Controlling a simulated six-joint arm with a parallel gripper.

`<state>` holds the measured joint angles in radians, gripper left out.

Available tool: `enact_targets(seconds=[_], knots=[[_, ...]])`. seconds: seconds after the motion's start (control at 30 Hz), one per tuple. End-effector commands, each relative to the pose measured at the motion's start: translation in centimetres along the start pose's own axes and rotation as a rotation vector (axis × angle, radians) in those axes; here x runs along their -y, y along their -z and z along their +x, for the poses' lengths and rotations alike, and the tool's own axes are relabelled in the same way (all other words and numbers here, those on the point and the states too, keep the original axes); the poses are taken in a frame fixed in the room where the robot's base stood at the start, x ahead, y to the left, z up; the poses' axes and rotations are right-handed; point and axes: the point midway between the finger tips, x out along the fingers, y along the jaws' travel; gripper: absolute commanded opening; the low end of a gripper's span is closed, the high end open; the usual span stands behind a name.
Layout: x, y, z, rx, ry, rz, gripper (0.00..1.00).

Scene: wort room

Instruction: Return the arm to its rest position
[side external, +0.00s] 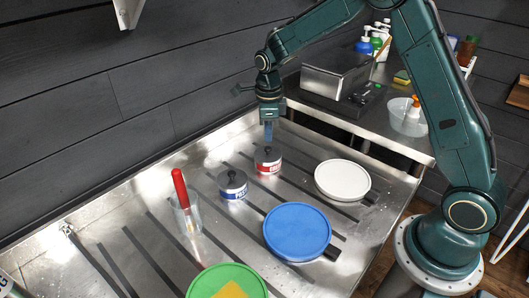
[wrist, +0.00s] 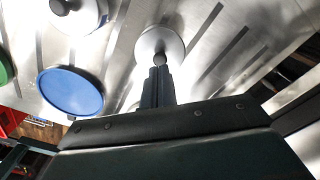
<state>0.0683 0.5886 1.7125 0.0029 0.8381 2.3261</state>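My gripper (side external: 268,142) points straight down over a small metal pot with a red label (side external: 268,166) and a black knob. In the wrist view its narrow fingers (wrist: 158,72) lie close together, with their tips at or just short of the knob (wrist: 160,59) on the pot's round metal top (wrist: 158,40). I cannot tell whether the fingers grip the knob. The pot stands upright on the steel surface. My arm reaches out from its base at the right, bent high at the elbow.
A blue-labelled pot (side external: 233,190) stands just left. Nearby are a white disc (side external: 342,180), a blue disc (side external: 297,231), a green disc (side external: 226,284) and a clear cup (side external: 186,218) with a red-handled tool (side external: 180,188). A metal box (side external: 335,75) stands behind.

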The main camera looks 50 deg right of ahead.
Motion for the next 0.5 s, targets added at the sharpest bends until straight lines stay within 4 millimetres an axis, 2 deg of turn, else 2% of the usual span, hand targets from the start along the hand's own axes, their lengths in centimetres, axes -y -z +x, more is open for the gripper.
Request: enact_targets(seconds=[0.5], knots=[[0.0, 0.0, 1.11, 0.0, 0.0, 0.0, 0.0]])
